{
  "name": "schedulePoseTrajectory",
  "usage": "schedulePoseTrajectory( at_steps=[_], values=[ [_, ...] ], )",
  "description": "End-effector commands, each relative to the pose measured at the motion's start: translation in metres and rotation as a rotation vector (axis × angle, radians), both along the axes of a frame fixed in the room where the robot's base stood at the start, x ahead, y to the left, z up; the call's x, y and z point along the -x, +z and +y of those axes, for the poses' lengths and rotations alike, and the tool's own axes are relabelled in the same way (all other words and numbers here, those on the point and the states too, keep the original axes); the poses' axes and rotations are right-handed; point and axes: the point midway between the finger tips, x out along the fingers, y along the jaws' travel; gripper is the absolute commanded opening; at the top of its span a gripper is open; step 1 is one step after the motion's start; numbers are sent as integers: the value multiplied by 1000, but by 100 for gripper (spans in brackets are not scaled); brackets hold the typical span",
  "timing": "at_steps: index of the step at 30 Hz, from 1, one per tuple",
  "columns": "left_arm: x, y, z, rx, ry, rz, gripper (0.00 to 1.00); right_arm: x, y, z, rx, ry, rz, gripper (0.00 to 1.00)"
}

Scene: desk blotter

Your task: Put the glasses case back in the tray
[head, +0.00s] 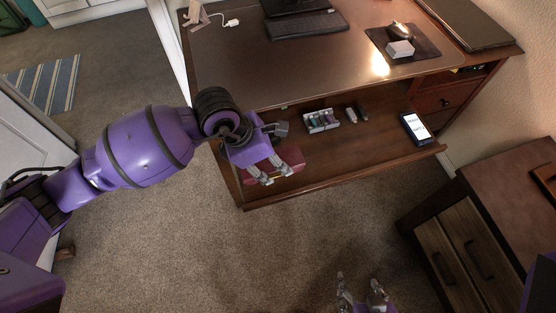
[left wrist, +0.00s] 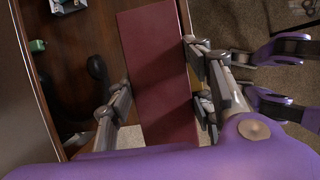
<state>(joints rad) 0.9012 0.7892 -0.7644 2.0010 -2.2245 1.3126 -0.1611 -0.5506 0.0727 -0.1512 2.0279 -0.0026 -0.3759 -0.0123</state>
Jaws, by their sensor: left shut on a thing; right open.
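The glasses case (head: 292,157) is dark red and box-like. My left gripper (head: 271,176) is shut on it, at the left front end of the pulled-out wooden tray (head: 370,155) under the desk top. In the left wrist view the case (left wrist: 155,65) lies between the two fingers, with brown tray surface to its left and carpet to its right. I cannot tell whether the case touches the tray. My right gripper (head: 362,296) is open and empty, over the carpet at the bottom of the head view.
In the tray are a small organizer (head: 321,120) with several items, small sticks (head: 355,114) and a phone (head: 415,128) at the right. The desk top (head: 240,65) overhangs the tray's back. A wooden cabinet (head: 480,245) stands at right. The tray's middle front is clear.

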Motion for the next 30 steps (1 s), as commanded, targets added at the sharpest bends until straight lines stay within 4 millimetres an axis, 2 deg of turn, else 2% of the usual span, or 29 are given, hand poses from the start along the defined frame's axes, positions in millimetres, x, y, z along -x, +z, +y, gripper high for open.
schedulePoseTrajectory(
  at_steps=[1,6,13,18,30],
  values=[
    [-6,-12,-3,-1,1,6,16,1,-2,0,0,0,3,61],
    [-23,-32,-9,0,0,3,16,3,-5,0,1,1,9,61],
    [-32,-45,-13,0,0,3,16,5,-7,0,1,2,14,61],
    [-31,-71,-12,-1,0,5,16,6,-9,0,1,2,16,61],
    [-31,-77,-12,0,-1,2,16,4,-9,0,1,3,11,61]
  ],
)
